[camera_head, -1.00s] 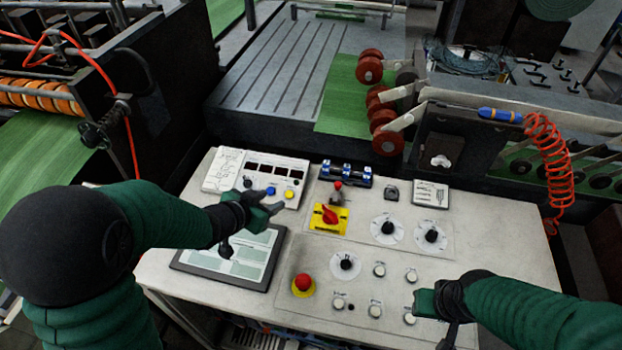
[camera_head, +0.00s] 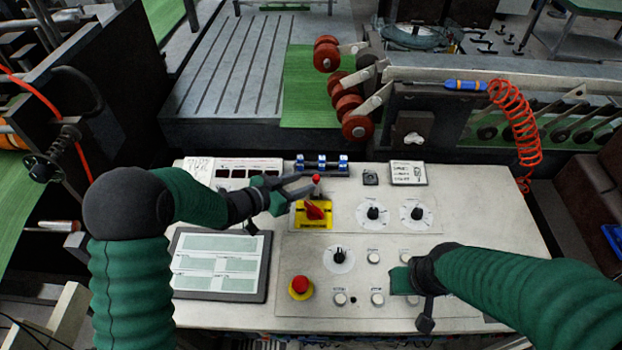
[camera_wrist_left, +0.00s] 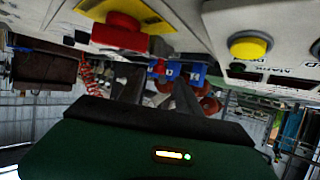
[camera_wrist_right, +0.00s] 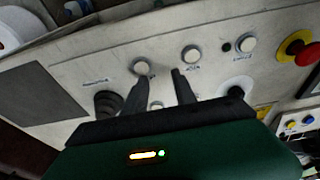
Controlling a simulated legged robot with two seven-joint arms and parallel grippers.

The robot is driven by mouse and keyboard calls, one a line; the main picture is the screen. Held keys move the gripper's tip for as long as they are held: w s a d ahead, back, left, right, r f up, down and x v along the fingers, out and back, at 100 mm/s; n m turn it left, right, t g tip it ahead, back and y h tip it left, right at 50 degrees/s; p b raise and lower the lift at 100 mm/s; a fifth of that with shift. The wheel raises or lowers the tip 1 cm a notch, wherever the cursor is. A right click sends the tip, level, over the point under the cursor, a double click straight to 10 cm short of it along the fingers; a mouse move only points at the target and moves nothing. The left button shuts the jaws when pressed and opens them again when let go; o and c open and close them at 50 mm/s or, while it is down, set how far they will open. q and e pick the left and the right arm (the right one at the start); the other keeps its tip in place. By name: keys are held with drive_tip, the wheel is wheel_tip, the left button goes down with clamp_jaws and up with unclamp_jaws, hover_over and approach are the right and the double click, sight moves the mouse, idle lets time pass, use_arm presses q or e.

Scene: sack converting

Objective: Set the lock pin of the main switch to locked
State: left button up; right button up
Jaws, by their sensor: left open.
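The main switch (camera_head: 314,212) is a red rotary handle on a yellow plate. It also shows upside down at the top of the left wrist view (camera_wrist_left: 122,30). The lock pin (camera_head: 316,179), with a red head, stands just behind the yellow plate. My left gripper (camera_head: 301,186) is open and empty, its fingertips close to the left side of the pin. I cannot tell whether they touch it. My right gripper (camera_head: 398,279) is over the panel's lower right buttons; its fingers are apart and empty in the right wrist view (camera_wrist_right: 158,85).
A red emergency stop (camera_head: 300,287) and a flat screen (camera_head: 220,262) are on the panel's near left. Blue blocks (camera_head: 322,166) stand behind the pin. Dials (camera_head: 373,213) lie to the right. A coiled orange hose (camera_head: 515,125) hangs at the back right.

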sight(314, 179)
use_arm(q)
drive_tip(key=x, duration=0.3)
drive_tip(key=shift+w+d+f, duration=0.1)
drive_tip(key=shift+w, duration=0.2)
drive_tip(key=shift+w+d+f, duration=0.1)
drive_tip(key=shift+d, duration=0.45)
drive_tip(key=c, duration=0.3)
drive_tip(key=shift+a, duration=0.2)
clamp_jaws()
